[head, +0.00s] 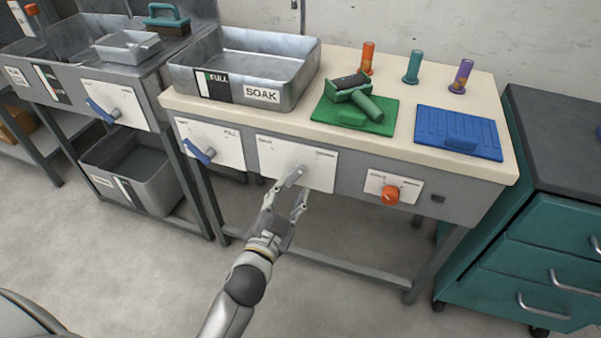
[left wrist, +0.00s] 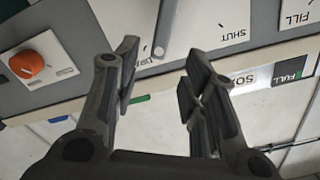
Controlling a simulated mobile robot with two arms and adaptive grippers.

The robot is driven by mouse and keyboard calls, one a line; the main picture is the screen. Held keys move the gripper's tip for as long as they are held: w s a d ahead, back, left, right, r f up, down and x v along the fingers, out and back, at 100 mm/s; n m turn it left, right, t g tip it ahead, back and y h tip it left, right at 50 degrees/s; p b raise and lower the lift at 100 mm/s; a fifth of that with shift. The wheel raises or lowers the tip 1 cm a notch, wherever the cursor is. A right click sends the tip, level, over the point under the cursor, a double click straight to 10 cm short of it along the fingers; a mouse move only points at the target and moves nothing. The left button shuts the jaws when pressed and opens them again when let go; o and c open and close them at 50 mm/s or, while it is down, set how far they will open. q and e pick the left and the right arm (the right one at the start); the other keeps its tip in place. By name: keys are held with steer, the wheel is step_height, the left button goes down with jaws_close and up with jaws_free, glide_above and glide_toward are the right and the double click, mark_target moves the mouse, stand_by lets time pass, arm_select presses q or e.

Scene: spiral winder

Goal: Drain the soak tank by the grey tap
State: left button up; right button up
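The soak tank (head: 245,75) is a grey metal basin on the bench, labelled SOAK, with a FULL gauge strip. The grey tap (head: 294,174) is a lever on the middle white panel of the bench front; part of it is hidden by my gripper in the head view. In the left wrist view the grey tap (left wrist: 170,28) rises beyond the gap between the fingers, beside SHUT and partly hidden drain lettering. My left gripper (head: 286,193) is open just in front of the lever. Its fingers (left wrist: 158,78) are apart and hold nothing. My right gripper is not in view.
A blue lever (head: 200,152) sits on the fill panel to the left. An orange knob (head: 390,194) is on the right panel. Green and blue pads (head: 460,133) and coloured cylinders stand on the bench. A teal drawer cabinet (head: 550,240) is at right.

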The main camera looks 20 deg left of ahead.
mark_target(300, 173)
arm_select(q)
steer(key=w, duration=0.6)
steer(key=shift+w+d, duration=0.15)
steer(key=shift+w, duration=0.8)
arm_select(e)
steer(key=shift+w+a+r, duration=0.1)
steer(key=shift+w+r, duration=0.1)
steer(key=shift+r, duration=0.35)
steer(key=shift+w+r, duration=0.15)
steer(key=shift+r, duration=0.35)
arm_select(q)
steer(key=shift+c, duration=0.3)
jaws_close()
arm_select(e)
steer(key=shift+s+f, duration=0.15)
